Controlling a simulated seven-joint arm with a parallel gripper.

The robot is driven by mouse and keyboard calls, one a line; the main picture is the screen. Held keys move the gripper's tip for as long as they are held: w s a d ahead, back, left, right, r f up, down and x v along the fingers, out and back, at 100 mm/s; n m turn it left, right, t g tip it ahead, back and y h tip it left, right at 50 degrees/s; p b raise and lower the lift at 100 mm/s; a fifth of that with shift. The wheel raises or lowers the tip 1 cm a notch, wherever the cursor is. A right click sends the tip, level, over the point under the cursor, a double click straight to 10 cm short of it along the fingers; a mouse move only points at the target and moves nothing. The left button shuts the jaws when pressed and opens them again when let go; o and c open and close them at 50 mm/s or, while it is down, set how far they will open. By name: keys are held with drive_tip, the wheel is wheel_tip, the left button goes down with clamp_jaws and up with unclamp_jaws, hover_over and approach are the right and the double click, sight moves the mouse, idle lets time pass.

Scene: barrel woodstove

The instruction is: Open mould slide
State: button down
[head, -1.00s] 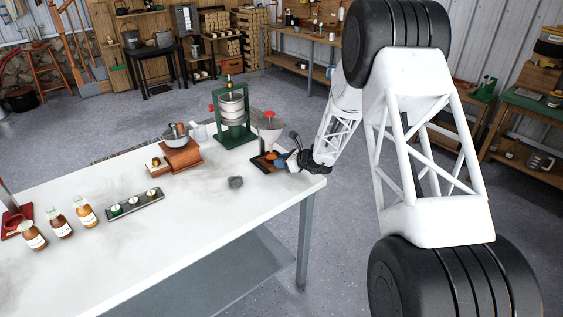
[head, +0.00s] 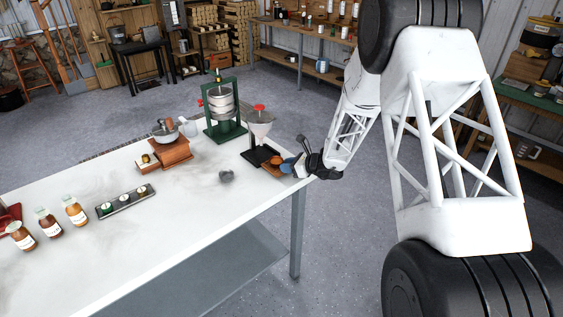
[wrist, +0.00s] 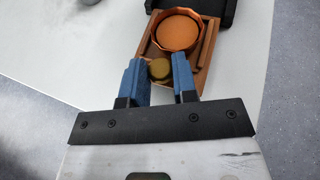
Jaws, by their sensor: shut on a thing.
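The mould slide (wrist: 203,62) is a brown wooden tray carrying a round copper-coloured mould cup (wrist: 177,31). It sticks out from a black base (wrist: 211,8) in the wrist view. A brass knob (wrist: 160,69) sits at its near end, between the blue fingers of my gripper (wrist: 157,63), which is shut on it. The slide's inner end is hidden.
A green press (head: 223,112) and a wooden grinder (head: 171,153) stand left of the base. Several bottles and a tray (head: 125,202) are farther left. The floor beyond the right edge is clear.

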drive_tip(key=shift+s+d, duration=0.3)
drive_tip(key=shift+d, duration=0.05)
drive_tip(key=c, duration=0.9)
unclamp_jaws()
drive_tip(key=shift+c, duration=0.2)
drive_tip(key=shift+d+r, duration=0.1)
drive_tip(key=v, duration=0.7)
drive_tip(key=shift+s+d, duration=0.2)
drive_tip(key=shift+r, duration=0.15)
